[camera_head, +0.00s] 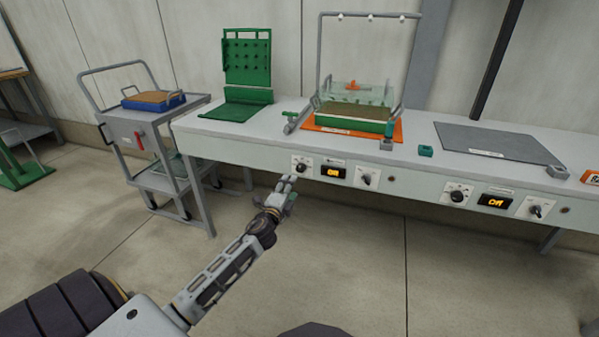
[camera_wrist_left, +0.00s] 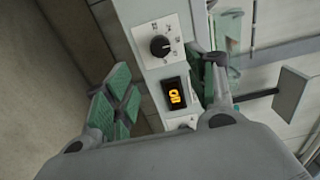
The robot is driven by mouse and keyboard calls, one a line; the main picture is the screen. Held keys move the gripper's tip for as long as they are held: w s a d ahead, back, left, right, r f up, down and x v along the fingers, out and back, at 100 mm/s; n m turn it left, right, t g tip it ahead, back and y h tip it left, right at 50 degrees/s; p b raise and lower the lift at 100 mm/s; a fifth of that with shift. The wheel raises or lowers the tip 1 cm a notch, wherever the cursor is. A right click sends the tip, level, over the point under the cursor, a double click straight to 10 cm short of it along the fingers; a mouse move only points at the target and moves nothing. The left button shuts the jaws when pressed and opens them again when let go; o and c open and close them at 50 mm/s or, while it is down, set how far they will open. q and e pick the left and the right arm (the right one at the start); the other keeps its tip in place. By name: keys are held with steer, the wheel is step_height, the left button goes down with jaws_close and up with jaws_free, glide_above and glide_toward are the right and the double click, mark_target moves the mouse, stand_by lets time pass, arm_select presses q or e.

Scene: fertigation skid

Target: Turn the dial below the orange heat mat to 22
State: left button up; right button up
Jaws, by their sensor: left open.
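The orange heat mat (camera_head: 318,124) lies on the bench under a green tray (camera_head: 352,124). On the bench front below it are a black dial (camera_head: 301,168) on a white scale plate, a lit display (camera_head: 333,172) and a second knob (camera_head: 367,179). In the left wrist view the dial (camera_wrist_left: 160,46) shows with its numbered scale, beside the display (camera_wrist_left: 174,95). The scale numbers are too small to read surely. My left gripper (camera_head: 289,181) is open just in front of the dial; its green-padded fingers (camera_wrist_left: 167,66) stand apart, empty. My right gripper is not in view.
A dark mat (camera_head: 495,142) lies farther right on the bench, with its own dial (camera_head: 458,196) and display (camera_head: 495,201) below. A grey cart (camera_head: 150,120) stands left of the bench. The floor in front of the bench is clear.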

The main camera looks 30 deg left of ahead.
mark_target(300, 170)
arm_select(q)
steer(key=b+x, duration=0.1)
steer(key=x, duration=0.6)
steer(key=shift+b+x, duration=0.5)
steer(key=shift+x, duration=0.65)
steer(key=shift+b+x, duration=0.3)
steer(key=shift+x, duration=0.75)
steer(key=shift+w+a, duration=0.2)
steer(key=shift+w, duration=0.2)
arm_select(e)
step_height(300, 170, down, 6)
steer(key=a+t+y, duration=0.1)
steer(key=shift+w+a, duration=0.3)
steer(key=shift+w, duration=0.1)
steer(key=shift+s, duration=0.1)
arm_select(q)
steer(key=c, duration=1)
